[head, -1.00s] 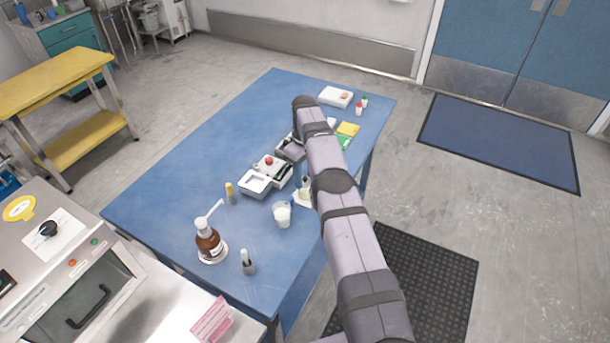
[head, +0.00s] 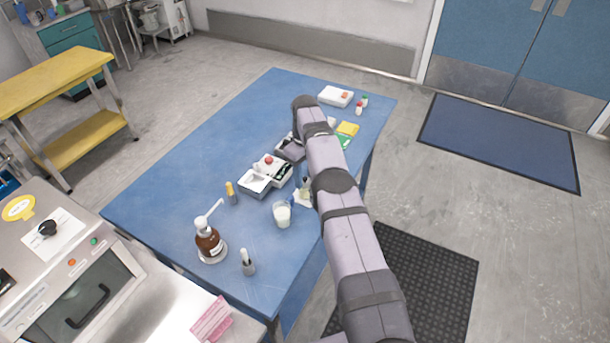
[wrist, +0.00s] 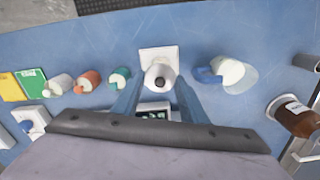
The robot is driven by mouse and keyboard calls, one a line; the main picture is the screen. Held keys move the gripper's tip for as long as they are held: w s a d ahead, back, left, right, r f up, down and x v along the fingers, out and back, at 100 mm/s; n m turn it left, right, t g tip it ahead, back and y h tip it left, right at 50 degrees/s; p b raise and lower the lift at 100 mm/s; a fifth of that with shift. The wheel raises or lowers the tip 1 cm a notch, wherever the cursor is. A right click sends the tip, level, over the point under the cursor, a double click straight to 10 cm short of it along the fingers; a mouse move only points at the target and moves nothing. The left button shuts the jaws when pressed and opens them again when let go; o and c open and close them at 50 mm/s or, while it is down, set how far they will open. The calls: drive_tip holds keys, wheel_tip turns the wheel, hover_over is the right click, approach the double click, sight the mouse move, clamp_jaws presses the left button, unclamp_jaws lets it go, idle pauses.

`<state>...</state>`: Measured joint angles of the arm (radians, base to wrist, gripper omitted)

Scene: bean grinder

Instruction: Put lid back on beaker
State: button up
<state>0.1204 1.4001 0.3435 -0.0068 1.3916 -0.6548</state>
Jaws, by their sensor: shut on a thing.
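A clear beaker with white contents (head: 282,215) stands near the right edge of the blue table. In the wrist view, a clear vessel with white inside and a blue part at its side (wrist: 232,74) appears to be this beaker. My gripper (wrist: 159,80) reaches down beside it, its two blue-grey fingers shut on a pale round piece with a dark knob (wrist: 159,76), which looks like the lid. A white square pad (wrist: 159,54) lies beneath; I cannot tell whether the piece touches it. In the head view my arm partly hides this spot.
A brown pump bottle (head: 208,242) and a small vial (head: 248,263) stand at the near left. An orange-capped vial (head: 231,192) stands beside a white tray (head: 252,187). Several small bottles lie left of my fingers in the wrist view. The table's left side is clear.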

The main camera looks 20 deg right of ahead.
idle(0.4)
drive_tip(key=o, duration=1.6)
drive_tip(key=shift+r+p, duration=2.95)
drive_tip(key=shift+r, duration=0.6)
clamp_jaws()
drive_tip(key=shift+f, duration=0.35)
drive_tip(key=shift+f+b, duration=0.35)
drive_tip(key=shift+b, duration=0.05)
